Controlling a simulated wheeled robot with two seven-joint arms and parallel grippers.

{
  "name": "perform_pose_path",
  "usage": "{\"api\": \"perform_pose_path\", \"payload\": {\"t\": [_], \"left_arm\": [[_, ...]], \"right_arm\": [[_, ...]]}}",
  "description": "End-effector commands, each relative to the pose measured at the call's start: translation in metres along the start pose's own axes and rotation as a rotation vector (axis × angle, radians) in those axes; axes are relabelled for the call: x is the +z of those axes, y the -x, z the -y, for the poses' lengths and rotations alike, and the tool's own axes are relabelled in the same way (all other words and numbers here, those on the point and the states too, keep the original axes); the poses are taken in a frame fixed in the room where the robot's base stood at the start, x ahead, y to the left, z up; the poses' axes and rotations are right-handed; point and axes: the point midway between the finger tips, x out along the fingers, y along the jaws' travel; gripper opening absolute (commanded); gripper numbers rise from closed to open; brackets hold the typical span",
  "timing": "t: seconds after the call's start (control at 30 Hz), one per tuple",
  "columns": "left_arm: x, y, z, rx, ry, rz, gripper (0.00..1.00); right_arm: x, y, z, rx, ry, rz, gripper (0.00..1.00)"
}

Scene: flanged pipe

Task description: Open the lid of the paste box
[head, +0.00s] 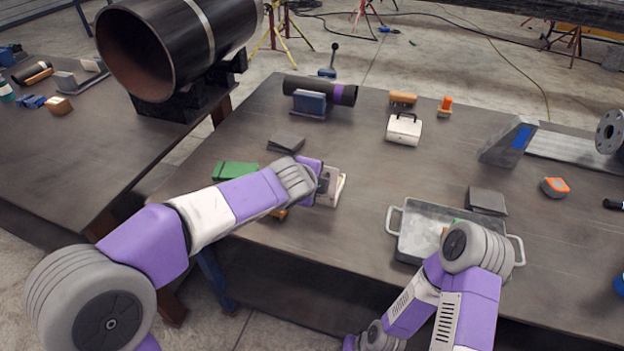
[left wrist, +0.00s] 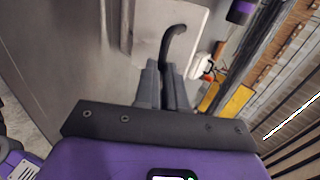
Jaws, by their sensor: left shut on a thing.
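A white box (head: 331,187) stands on the near left part of the table, partly hidden by my left gripper. In the left wrist view a pale lid-like face (left wrist: 165,35) with a black curved handle (left wrist: 174,42) shows ahead of the fingers. I take this to be the paste box. My left gripper (left wrist: 167,75) has its grey fingers close together, shut on the black handle. I cannot tell whether the lid is raised. My right arm bends over the metal tray, but its gripper is not in view.
A metal tray (head: 408,237) with handles lies at the near edge. A white box with a handle (head: 404,130), a dark pipe piece (head: 340,94) and a grey bracket (head: 510,142) stand farther back. The table's middle is clear.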

Motion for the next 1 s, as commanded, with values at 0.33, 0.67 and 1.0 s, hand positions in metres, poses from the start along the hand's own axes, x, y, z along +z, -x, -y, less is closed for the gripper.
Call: {"api": "perform_pose_path", "payload": {"t": [0.33, 0.67, 1.0], "left_arm": [[0.002, -0.007, -0.012, 0.030, 0.001, 0.008, 0.24], [0.001, -0.004, -0.007, 0.017, 0.000, 0.003, 0.36], [0.001, 0.039, -0.004, 0.015, 0.001, 0.003, 0.36]], "right_arm": [[0.000, -0.001, 0.000, 0.000, 0.000, 0.000, 0.36], [0.000, 0.000, 0.000, 0.000, 0.000, 0.000, 0.36], [0.001, 0.012, 0.004, 0.000, 0.000, 0.000, 0.36]]}}
